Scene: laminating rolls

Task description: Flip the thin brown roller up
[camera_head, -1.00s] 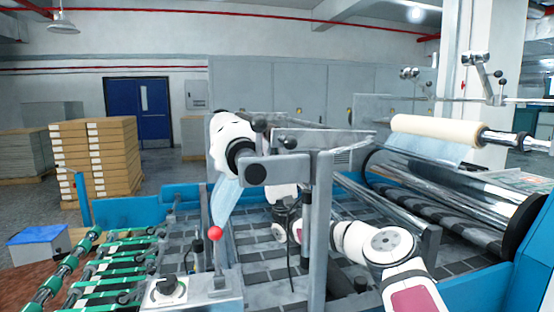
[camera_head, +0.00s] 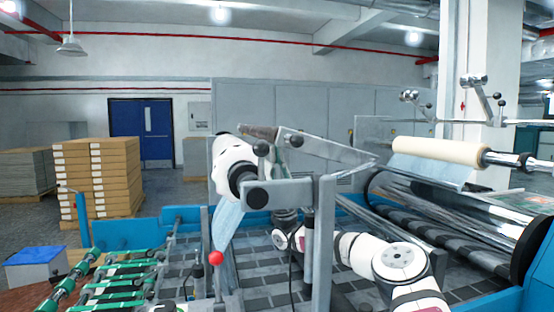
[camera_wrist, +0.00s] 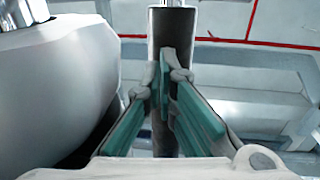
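The thin brown roller (camera_head: 258,131) shows its brown end in the head view, on the grey hinged arm (camera_head: 325,147) above the white roll (camera_head: 232,163). The hinged arm slopes up towards its left end. In the wrist view, the roller (camera_wrist: 170,38) is a dark upright cylinder with a bright pin at its top. My gripper (camera_wrist: 165,82) has its teal fingers drawn together in front of the roller, with nothing seen between them. I cannot tell whether the tips touch the roller.
The white roll (camera_wrist: 55,85) is close at the left in the wrist view. A grey post (camera_head: 323,245) stands in front of my arm. A red-knobbed lever (camera_head: 216,258) is at the front, and a cream roll (camera_head: 440,151) is at the right.

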